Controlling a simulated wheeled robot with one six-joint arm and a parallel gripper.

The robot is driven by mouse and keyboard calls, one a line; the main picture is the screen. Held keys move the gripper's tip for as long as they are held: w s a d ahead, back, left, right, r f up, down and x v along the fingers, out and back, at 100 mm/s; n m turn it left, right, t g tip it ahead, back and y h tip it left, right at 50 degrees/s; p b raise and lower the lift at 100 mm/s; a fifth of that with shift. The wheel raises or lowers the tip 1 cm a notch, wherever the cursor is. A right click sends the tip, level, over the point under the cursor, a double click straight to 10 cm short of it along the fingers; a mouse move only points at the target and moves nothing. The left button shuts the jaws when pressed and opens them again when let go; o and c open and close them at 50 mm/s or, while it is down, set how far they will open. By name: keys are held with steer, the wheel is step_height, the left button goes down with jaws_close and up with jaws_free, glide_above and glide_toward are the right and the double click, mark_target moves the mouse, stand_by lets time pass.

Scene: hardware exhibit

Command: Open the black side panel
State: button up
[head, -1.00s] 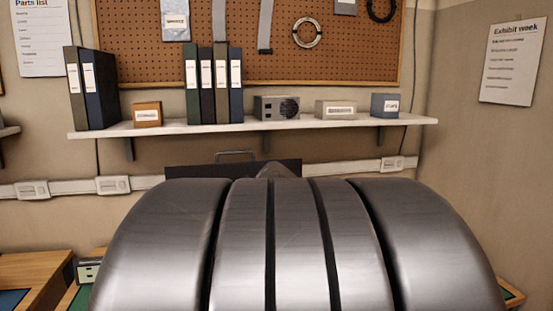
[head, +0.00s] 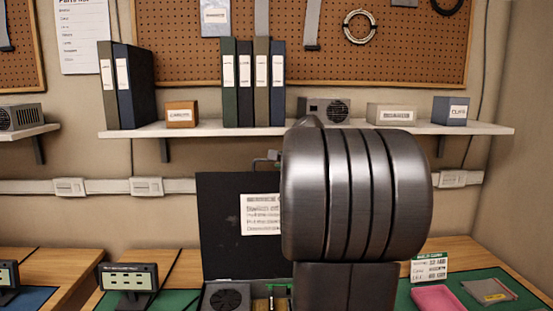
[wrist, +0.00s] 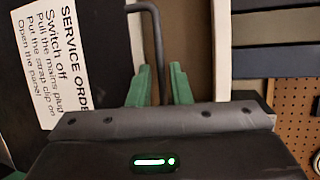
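The black side panel (head: 222,215) stands upright in the head view, behind a case with a fan (head: 228,299) whose inside shows. It bears a white service order sheet (head: 261,214). Its right part is hidden by my arm. In the wrist view the panel (wrist: 95,20) is at the upper left. Its grey bent handle (wrist: 157,38) runs down to between the green fingers of my gripper (wrist: 161,72). The fingers are apart, with a gap showing on each side of the bar.
A shelf (head: 350,131) with binders and small boxes is on the wall above the panel. A small display (head: 127,279) stands to the left.

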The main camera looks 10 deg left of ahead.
steer(key=shift+p+x, duration=0.35)
steer(key=shift+x, duration=2.15)
jaws_close()
